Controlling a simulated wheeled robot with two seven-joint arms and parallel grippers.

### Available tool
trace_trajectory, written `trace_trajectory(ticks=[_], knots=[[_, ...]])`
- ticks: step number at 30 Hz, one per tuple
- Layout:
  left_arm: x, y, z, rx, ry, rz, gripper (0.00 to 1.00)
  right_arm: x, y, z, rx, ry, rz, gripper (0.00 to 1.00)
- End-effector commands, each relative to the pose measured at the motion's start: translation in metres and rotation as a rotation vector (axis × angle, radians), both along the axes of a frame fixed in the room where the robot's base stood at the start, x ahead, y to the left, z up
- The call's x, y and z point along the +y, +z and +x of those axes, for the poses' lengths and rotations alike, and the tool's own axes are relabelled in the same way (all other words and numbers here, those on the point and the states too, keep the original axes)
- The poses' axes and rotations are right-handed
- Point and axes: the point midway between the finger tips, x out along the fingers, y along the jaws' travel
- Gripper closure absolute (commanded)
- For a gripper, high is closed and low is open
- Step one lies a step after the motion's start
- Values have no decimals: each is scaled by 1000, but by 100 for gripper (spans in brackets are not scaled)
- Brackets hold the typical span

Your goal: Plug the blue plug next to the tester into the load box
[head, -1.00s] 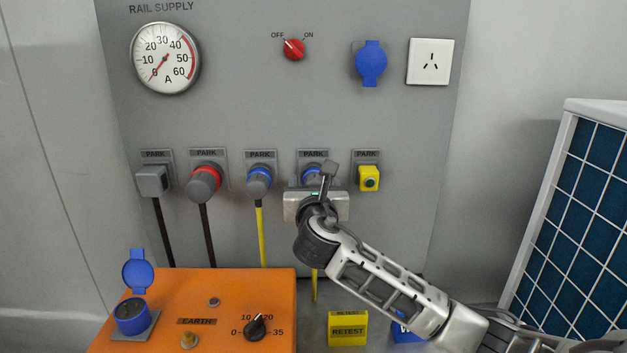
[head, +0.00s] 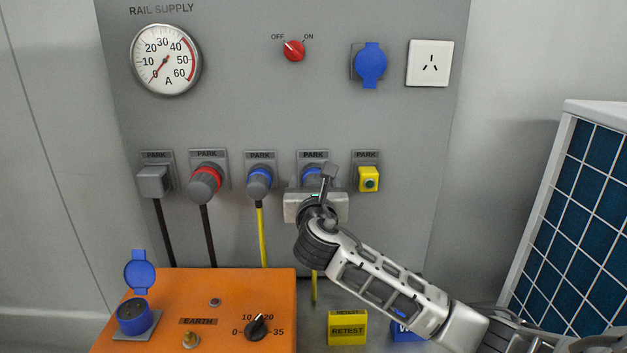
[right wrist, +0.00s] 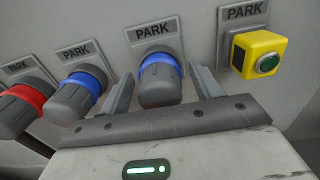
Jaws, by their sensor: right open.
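The blue-ringed grey plug (head: 312,175) sits in a PARK holder, left of the yellow tester with a green button (head: 368,179). The right wrist view shows this plug (right wrist: 160,82) and the tester (right wrist: 258,55) close up. My right gripper (head: 316,192) is open, with one finger on each side of the plug; I cannot tell if they touch it. The gripper hides the plug's lower part in the head view. The orange load box (head: 220,295) stands at the lower left. Its blue socket (head: 133,315) has its lid raised. My left gripper is not in view.
Another blue-ringed plug (head: 259,182), a red-ringed plug (head: 205,183) and a grey plug (head: 153,181) are parked to the left, with hanging cables. A yellow RETEST block (head: 347,328) and a partly hidden blue block (head: 405,332) stand right of the load box.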

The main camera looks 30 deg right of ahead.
Motion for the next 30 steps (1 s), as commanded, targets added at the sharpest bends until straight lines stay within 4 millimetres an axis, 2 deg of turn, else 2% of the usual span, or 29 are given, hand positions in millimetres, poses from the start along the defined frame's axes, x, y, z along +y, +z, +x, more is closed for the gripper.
trace_trajectory(ticks=[30], knots=[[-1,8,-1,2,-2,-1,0,0,0,0,1,0,-1,36]])
